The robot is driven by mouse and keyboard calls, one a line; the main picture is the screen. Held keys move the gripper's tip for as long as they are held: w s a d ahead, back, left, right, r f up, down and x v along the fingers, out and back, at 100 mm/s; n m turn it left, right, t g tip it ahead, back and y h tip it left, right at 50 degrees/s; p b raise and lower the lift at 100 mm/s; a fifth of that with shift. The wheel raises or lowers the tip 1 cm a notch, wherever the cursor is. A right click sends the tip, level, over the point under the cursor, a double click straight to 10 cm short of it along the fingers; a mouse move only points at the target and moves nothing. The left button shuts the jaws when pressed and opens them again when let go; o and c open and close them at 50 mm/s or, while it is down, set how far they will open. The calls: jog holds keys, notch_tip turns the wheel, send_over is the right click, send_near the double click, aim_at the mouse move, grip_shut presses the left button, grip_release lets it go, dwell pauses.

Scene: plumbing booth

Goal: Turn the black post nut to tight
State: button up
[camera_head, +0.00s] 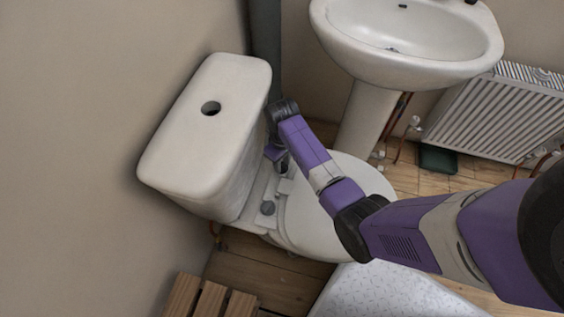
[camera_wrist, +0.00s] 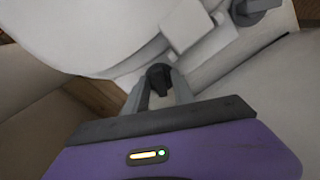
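The black post nut (camera_wrist: 158,74) shows in the wrist view as a small dark knob at the back of the toilet seat. My gripper (camera_wrist: 160,84) has one grey finger on each side of it, with no clear gap at the tips, so it looks shut on the nut. In the head view my gripper (camera_head: 281,160) points down between the cistern and the seat lid, and my arm partly hides this spot. A second, grey post nut (camera_head: 267,208) sits apart on the near side of the hinge; it also shows in the wrist view (camera_wrist: 250,12).
The white cistern (camera_head: 205,130) stands close beside my gripper, and the closed seat lid (camera_head: 305,222) lies under my arm. A washbasin (camera_head: 410,65), dark pipe (camera_head: 265,45) and radiator (camera_head: 490,112) are behind. A slatted wooden piece (camera_head: 205,300) is at the front.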

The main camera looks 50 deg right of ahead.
grip_shut()
jog(key=shift+r+p, duration=0.15)
jog(key=shift+p, duration=0.2)
jog(key=shift+m+p, duration=0.45)
jog(key=shift+m, duration=0.05)
jog(key=o, duration=0.5)
grip_release()
